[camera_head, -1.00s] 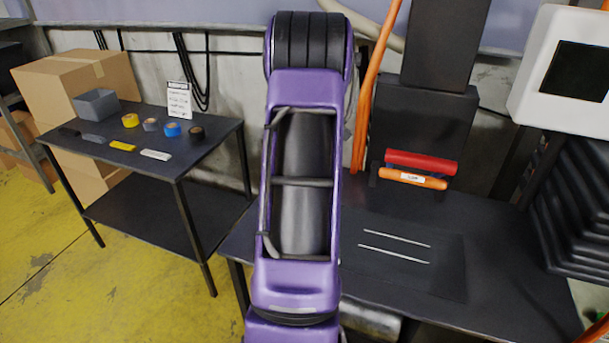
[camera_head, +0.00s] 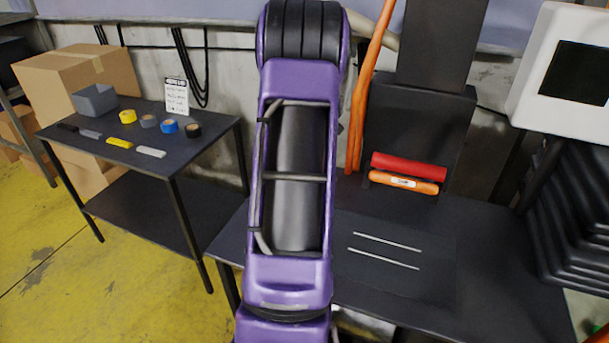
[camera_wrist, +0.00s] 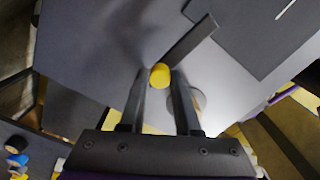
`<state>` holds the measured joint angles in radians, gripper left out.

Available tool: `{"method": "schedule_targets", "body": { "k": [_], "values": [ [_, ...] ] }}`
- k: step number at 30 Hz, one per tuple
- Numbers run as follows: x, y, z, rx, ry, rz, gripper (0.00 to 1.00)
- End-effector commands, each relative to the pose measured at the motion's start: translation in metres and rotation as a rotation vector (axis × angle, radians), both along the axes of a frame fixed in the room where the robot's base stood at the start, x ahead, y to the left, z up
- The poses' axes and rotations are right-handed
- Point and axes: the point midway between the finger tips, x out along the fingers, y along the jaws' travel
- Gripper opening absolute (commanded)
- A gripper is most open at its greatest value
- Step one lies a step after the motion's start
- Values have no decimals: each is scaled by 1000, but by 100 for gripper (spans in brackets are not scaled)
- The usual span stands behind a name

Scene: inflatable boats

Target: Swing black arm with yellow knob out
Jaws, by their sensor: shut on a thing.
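In the wrist view, the yellow knob (camera_wrist: 160,75) sits between the two fingertips of my gripper (camera_wrist: 160,80), which is shut on it. The black arm (camera_wrist: 190,44) runs from the knob up and to the right over the dark table top. Its far end lies near the edge of a darker mat (camera_wrist: 250,40). In the head view, my own purple arm fills the middle, and the knob, black arm and gripper are hidden.
A dark workbench (camera_head: 470,220) carries red (camera_head: 408,165) and orange rolls (camera_head: 403,183) and two thin light lines. A side table (camera_head: 100,150) at left holds tape rolls (camera_head: 192,130) and a grey bin (camera_head: 95,99). A white machine with a dark screen (camera_head: 572,72) stands at right.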

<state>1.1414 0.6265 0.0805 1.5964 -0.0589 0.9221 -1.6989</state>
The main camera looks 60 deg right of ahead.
Motion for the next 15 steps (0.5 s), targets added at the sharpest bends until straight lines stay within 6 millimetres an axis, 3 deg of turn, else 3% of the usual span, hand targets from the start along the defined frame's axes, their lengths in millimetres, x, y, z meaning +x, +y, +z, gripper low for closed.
{"method": "schedule_targets", "body": {
  "k": [10,11,15],
  "values": [
    [1,-1,1,-4,-2,5,0],
    [1,-1,1,-4,-2,5,33],
    [0,-1,1,-3,-1,4,58]
  ]
}}
